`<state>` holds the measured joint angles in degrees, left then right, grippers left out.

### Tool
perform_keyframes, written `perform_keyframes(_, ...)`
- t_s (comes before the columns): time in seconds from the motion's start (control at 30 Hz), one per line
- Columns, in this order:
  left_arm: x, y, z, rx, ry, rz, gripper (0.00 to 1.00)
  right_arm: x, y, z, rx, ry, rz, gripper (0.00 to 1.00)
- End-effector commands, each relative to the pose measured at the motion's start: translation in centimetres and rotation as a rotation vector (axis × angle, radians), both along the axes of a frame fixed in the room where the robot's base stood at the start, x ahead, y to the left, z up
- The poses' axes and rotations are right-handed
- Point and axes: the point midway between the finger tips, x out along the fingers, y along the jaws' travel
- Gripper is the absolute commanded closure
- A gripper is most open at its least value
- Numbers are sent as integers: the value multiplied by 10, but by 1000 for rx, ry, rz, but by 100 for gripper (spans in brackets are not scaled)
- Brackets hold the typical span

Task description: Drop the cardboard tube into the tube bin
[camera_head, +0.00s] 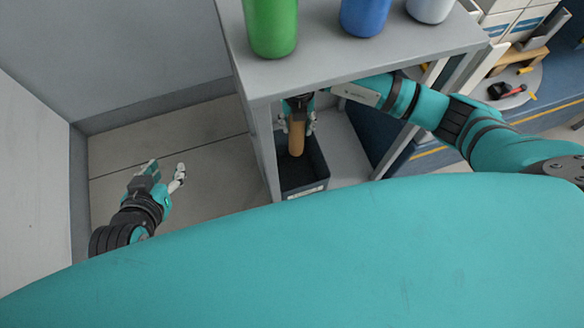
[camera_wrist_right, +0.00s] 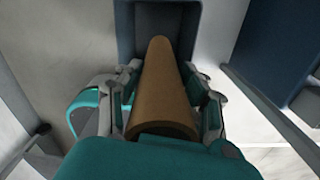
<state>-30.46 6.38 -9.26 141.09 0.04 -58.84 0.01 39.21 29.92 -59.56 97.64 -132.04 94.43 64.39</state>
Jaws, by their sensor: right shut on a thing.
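The brown cardboard tube (camera_head: 296,137) is held in my right gripper (camera_head: 297,122), below the grey table top. In the right wrist view the tube (camera_wrist_right: 164,88) lies between both fingers of my right gripper (camera_wrist_right: 166,100), and its far end points at the dark bin. The dark blue-grey tube bin (camera_head: 314,165) stands on the floor under the table, with a small white label on its front. The tube's lower end is over or inside the bin's opening; I cannot tell which. My left gripper (camera_head: 165,172) is open and empty over the floor at left.
The grey table (camera_head: 330,61) stands over the bin, with a leg beside it at left. A green bottle (camera_head: 271,25), a blue one (camera_head: 364,14) and a whitish one (camera_head: 430,8) stand on top. A scanner-like tool (camera_head: 506,91) lies at far right. Floor at left is clear.

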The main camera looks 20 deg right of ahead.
Motion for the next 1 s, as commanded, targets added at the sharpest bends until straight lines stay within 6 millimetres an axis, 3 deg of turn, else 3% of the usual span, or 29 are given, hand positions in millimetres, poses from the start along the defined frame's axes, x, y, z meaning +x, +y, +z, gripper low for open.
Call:
perform_keyframes(0.5, 45, -20, 59, -87, -397, -27, 60, 0, 1, -21, 1, 0, 0, 93)
perform_keyframes(1.0, 56, -33, 132, -190, -805, -50, 60, 0, 1, -41, 1, -1, 0, 93)
